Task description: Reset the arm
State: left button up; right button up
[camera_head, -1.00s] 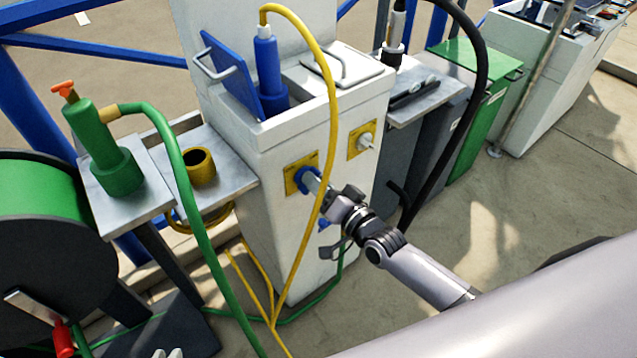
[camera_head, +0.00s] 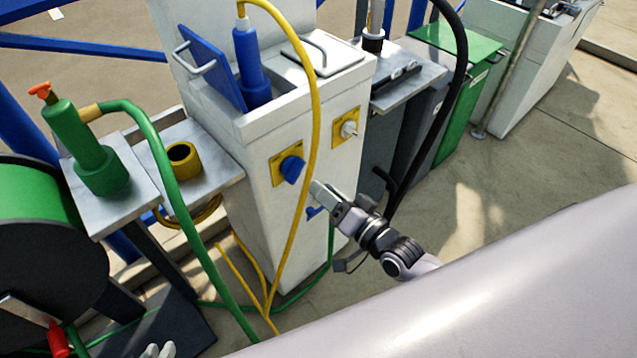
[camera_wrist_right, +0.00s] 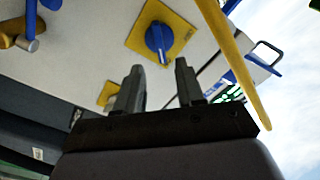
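My right gripper (camera_head: 322,192) is open and empty in front of the white cabinet, a little below and right of the blue rotary knob (camera_head: 292,168) on its yellow plate. In the right wrist view the two dark fingers (camera_wrist_right: 158,80) stand apart. The blue knob (camera_wrist_right: 159,40) shows beyond them, untouched. Pale tips at the bottom edge of the head view, left of centre, seem to be my left gripper (camera_head: 158,351); most of it is cut off. A second yellow plate with a pale switch (camera_head: 349,128) sits higher right on the cabinet.
A yellow hose (camera_head: 317,100) hangs close in front of the cabinet (camera_head: 262,215), near my right gripper. A green hose (camera_head: 165,175) and a black cable (camera_head: 462,100) hang to either side. A green nozzle (camera_head: 88,155) stands on a side shelf. Open floor lies right.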

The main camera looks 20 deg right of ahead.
jog(key=shift+s, duration=0.1)
dwell(0.4)
jog(key=s+d+r+n+g+h+p, duration=0.1)
jog(key=s+n+g+h+p, duration=0.3)
jog(key=s+p, duration=0.8)
jog(key=s+r+n+g, duration=0.1)
jog(key=s+n+g, duration=0.1)
jog(key=s, duration=0.3)
jog(key=shift+d+n, duration=0.25)
jog(key=shift+n, duration=0.55)
jog(key=shift+s, duration=0.1)
